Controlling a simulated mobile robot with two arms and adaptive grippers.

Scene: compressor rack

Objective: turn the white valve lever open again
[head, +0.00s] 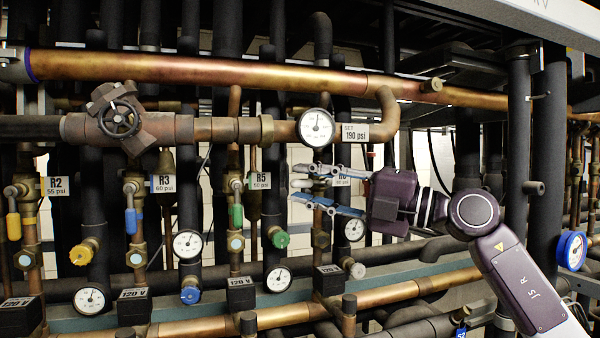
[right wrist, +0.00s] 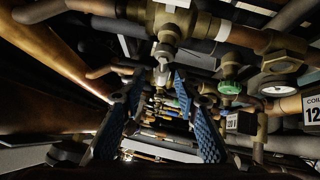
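My right gripper (head: 297,184) reaches in from the right in the head view, fingers pointing left, in front of the R6 valve spot. Its two fingers are apart, one above the other. A small pale piece, which looks like the white valve lever (head: 302,183), shows between the fingertips. In the right wrist view the blue-padded fingers of the right gripper (right wrist: 160,82) stand apart on either side of the pale lever end (right wrist: 162,74), below a brass valve body (right wrist: 172,22). I cannot tell whether either finger touches it. My left gripper is not in view.
Other valves have a yellow lever (head: 13,226), a blue lever (head: 131,221) and a green lever (head: 237,214). A pressure gauge (head: 316,127) sits above the gripper. A large copper pipe (head: 200,70) runs across the top. Pipes and gauges crowd the space around the hand.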

